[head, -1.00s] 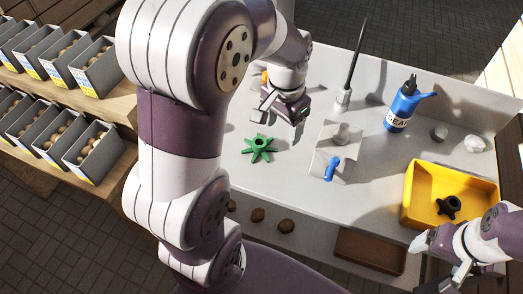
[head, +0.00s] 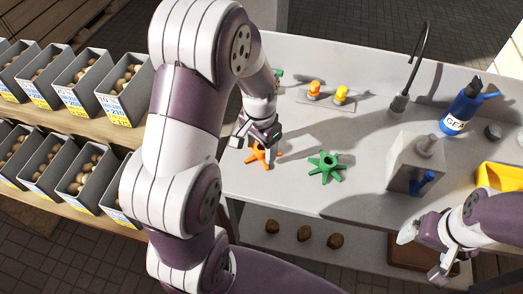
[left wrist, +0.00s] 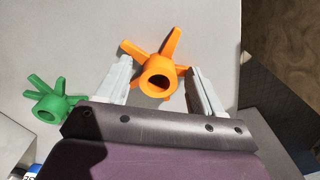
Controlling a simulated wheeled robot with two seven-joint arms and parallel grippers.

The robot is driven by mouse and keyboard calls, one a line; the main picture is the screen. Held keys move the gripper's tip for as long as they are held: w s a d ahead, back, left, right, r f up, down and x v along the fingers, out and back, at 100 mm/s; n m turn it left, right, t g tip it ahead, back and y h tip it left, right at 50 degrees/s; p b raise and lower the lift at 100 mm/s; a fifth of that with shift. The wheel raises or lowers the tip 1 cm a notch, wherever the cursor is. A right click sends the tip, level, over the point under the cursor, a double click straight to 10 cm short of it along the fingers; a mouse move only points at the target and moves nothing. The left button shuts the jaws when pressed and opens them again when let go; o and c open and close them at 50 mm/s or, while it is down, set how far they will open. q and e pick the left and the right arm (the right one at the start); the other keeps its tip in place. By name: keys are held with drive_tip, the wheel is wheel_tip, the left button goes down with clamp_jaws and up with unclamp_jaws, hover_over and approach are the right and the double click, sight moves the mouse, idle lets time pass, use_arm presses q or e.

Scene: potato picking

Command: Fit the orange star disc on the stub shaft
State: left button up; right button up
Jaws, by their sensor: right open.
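The orange star disc (head: 259,158) lies on the bench near its front left, partly hidden by my left gripper (head: 254,141). In the left wrist view the disc (left wrist: 159,77) shows its round hub and hole between and just beyond the open fingers (left wrist: 158,68). I cannot tell whether a finger touches it. The stub shaft (head: 427,144) appears to be the short grey cylinder on top of a grey block (head: 405,168) with a blue lever (head: 425,182), bare of any disc. My right gripper (head: 424,250) is open and empty at the front right.
A green star disc (head: 326,167) lies right of the orange one. A blue bottle (head: 461,108), a thin dark rod (head: 415,65) and a yellow bin (head: 497,177) are at the right. Potato boxes (head: 122,90) line the left shelves.

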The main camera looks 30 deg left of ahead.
use_arm(q)
drive_tip(key=c, duration=1.2)
drive_tip(key=shift+o, duration=0.2)
drive_tip(key=shift+r, duration=0.1)
